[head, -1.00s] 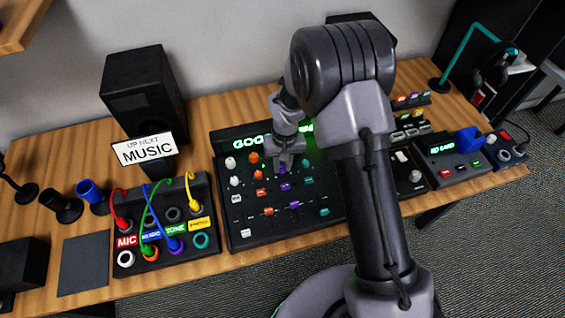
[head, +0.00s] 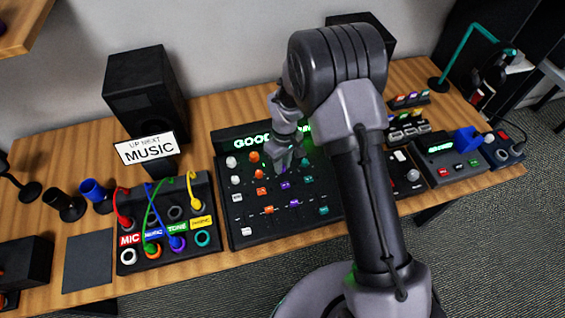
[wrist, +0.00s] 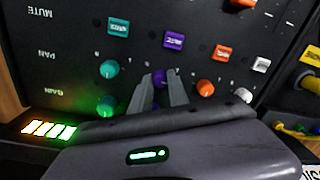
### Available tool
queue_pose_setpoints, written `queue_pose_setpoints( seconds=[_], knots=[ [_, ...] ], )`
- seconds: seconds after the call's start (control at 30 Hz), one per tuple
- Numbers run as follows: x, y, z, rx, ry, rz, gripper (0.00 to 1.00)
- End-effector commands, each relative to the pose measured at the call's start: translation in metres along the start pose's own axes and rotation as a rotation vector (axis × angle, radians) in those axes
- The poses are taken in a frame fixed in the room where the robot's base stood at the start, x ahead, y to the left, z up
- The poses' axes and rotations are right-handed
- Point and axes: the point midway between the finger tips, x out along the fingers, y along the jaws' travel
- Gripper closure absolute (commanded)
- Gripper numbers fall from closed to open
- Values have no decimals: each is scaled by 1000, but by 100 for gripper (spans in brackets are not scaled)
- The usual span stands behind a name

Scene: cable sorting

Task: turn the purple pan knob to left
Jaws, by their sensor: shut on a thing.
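The purple pan knob (wrist: 160,76) sits in the PAN row of the mixer panel, between a teal knob (wrist: 109,69) and an orange knob (wrist: 205,87). My gripper (wrist: 160,84) is shut on it, with one finger on each side. In the head view my gripper (head: 283,166) reaches down onto the mixer (head: 250,240) and mostly hides the knob. The knob's pointer mark is too small to read. A purple button (wrist: 174,40) lies beyond the knob in the wrist view.
Neighbouring knobs stand close on both sides of my fingers. A cable box (head: 130,262) with several plugged cables is left of the mixer. A sign reading UP NEXT MUSIC (head: 147,149) and a speaker (head: 147,90) stand behind it.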

Motion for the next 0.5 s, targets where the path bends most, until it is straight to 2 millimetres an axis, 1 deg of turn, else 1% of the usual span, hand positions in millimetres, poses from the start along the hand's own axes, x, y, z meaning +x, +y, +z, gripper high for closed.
queue_pose_setpoints(
  seconds=[0.4, 0.43, 0.47, 0.5],
  knots=[
    [0, 0, -1, -6, 1, 1, 100],
    [0, 0, -1, -6, 1, 1, 73],
    [0, 0, -1, -6, 1, 1, 67],
    [0, 0, 0, -5, 1, 1, 60]
  ],
)
